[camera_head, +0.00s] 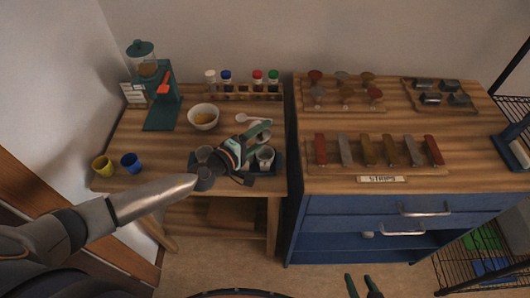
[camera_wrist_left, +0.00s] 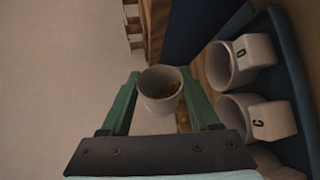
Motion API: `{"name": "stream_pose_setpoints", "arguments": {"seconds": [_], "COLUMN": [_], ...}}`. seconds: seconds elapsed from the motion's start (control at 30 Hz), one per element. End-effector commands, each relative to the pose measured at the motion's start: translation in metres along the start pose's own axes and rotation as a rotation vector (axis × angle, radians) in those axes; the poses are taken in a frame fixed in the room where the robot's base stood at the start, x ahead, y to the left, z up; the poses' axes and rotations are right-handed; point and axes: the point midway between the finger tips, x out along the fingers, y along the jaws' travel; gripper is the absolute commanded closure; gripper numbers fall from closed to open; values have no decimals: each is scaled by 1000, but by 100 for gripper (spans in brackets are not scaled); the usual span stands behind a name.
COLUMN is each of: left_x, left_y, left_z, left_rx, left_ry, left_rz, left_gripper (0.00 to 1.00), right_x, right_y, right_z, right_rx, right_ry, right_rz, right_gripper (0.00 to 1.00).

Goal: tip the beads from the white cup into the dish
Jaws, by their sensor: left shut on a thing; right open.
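My left gripper (camera_head: 258,133) is over the near right part of the left table, above a dark blue tray (camera_wrist_left: 290,85). In the left wrist view its green fingers (camera_wrist_left: 160,103) are shut on a white cup (camera_wrist_left: 158,104). Orange-brown beads lie inside that cup. I cannot tell its exact tilt. In the head view the gripper hides much of it. My right gripper (camera_head: 363,287) is open and empty at the bottom edge, over the floor.
Two white lettered cups (camera_wrist_left: 240,62) sit in the tray beside the held cup. A white spoon (camera_head: 252,119) lies behind the gripper. A green grinder (camera_head: 160,112), a rack of capped jars (camera_head: 242,93), a yellow cup (camera_head: 102,166) and a blue cup (camera_head: 130,162) stand on this table.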

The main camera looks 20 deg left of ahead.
Motion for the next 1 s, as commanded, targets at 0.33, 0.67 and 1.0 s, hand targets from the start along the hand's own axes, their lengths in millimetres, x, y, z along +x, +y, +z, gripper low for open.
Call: {"name": "stream_pose_setpoints", "arguments": {"seconds": [0.33, 0.67, 1.0], "left_x": [-1, -1, -2], "left_y": [0, 0, 1], "left_z": [1, 2, 3], "left_rx": [37, 80, 117], "left_ry": [6, 12, 19], "left_rz": [12, 26, 39], "left_gripper": [99, 99, 100], "right_x": [2, 4, 6], "right_y": [0, 0, 0], "right_z": [2, 5, 6], "right_rx": [0, 0, 0], "right_ry": [0, 0, -1], "right_rz": [0, 0, 0], "right_gripper": [50, 50, 50]}}
